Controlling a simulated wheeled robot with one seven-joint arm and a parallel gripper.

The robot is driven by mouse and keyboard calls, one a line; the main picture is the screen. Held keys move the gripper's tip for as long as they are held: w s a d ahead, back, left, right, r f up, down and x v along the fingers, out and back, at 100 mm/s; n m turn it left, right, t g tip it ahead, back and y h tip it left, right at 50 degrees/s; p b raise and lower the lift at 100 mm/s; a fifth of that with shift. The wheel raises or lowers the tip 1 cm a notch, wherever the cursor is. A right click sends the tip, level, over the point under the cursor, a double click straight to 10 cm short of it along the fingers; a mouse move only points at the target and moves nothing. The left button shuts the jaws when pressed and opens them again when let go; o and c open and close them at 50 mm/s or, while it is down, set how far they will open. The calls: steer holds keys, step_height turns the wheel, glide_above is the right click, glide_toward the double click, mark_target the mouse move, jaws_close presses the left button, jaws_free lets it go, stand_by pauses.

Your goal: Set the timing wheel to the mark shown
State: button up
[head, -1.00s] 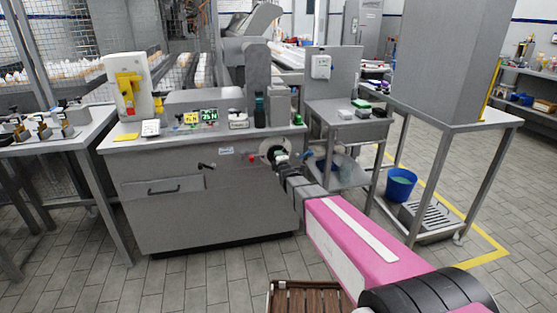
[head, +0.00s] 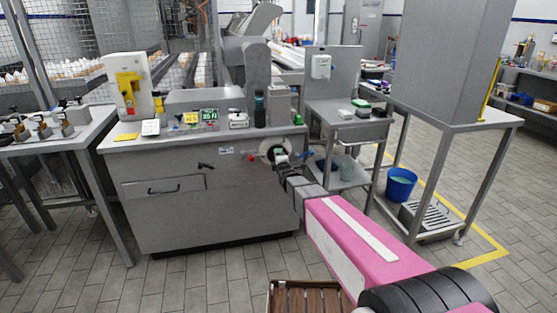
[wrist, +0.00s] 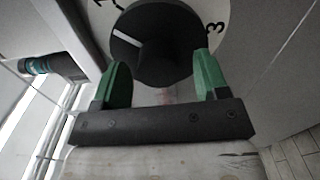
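The timing wheel (wrist: 160,72) is a dark round knob with a white pointer line toward its upper left in the wrist view. Behind it is a pale dial plate (wrist: 222,12) with a 3 at upper right and a partly cut-off numeral at upper left. In the head view the dial (head: 269,147) is on the front of the grey cabinet, partly covered by my arm. My gripper (wrist: 160,60) has its green fingers on either side of the knob. Whether they touch it is unclear. The gripper also shows small at the dial (head: 282,158).
A yellow tag and a green lit display (head: 209,115), too small to read surely, stand on the cabinet top (head: 170,132). A black lever (head: 206,166) is left of the dial. A side table (head: 350,125) stands close at right. Floor before the cabinet is clear, except a brown slatted crate (head: 300,286).

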steer(key=shift+s, duration=0.1)
steer(key=v, duration=1)
steer(key=shift+s, duration=0.3)
steer(key=shift+d, duration=0.1)
steer(key=s+d+f+m+g+h, duration=0.2)
steer(key=s+d+f+m+g, duration=0.2)
steer(key=d+m, duration=0.2)
steer(key=s+d+f+m+g+h, duration=0.2)
steer(key=s+d+f+m+g, duration=0.25)
steer(key=d+m, duration=0.2)
steer(key=s+d+f+m+g, duration=0.1)
steer(key=s+d+m+g, duration=0.3)
steer(key=s, duration=0.3)
steer(key=s+d+f+m+g+h, duration=0.1)
steer(key=s+d+m+g, duration=0.3)
steer(key=s, duration=0.4)
steer(key=shift+m+g, duration=0.45)
steer(key=shift+m, duration=0.4)
